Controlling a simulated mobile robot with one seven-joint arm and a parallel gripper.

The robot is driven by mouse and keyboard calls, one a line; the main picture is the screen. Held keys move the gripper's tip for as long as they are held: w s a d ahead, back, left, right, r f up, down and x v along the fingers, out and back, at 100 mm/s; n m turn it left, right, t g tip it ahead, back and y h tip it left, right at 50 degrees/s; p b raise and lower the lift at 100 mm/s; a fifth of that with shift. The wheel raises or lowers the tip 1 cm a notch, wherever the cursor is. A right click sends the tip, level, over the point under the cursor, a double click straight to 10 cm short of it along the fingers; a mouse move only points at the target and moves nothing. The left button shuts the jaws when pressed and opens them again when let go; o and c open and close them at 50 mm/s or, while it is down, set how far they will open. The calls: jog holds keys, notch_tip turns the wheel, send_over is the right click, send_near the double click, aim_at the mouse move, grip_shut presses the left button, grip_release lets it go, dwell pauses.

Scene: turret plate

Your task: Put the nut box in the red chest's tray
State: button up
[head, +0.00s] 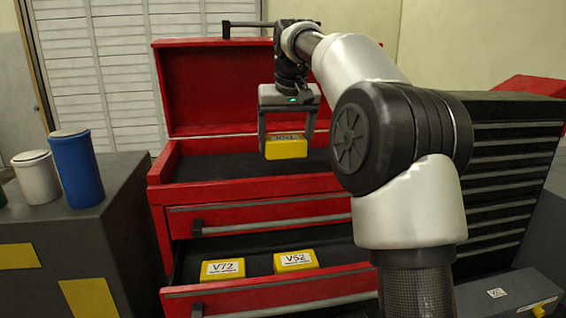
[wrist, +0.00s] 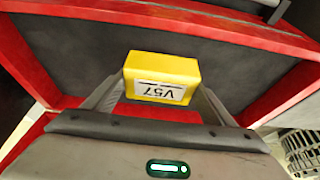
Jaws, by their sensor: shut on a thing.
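My gripper (head: 287,140) is shut on a yellow box (head: 287,149) with a white label. In the wrist view the box (wrist: 162,72) sits between the two fingers, its label upside down and reading V57. The red chest (head: 250,190) stands with its lid up. Its dark-lined top tray (head: 215,168) is open and looks bare. The held box is over this tray; whether its underside touches the tray floor I cannot tell. In the wrist view the tray's dark floor (wrist: 75,62) lies behind the box.
A lower drawer (head: 265,290) is pulled out and holds two yellow boxes, labelled V72 (head: 222,269) and V52 (head: 296,261). A blue cylinder (head: 77,170) and a white one (head: 37,178) stand on a dark cabinet at left. The raised lid (head: 215,90) rises behind my gripper.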

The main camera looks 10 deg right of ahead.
jog(key=shift+w+f, duration=0.1)
jog(key=shift+f, duration=2.75)
jog(key=shift+f, duration=0.2)
jog(key=o, duration=1.5)
jog(key=shift+c, duration=0.2)
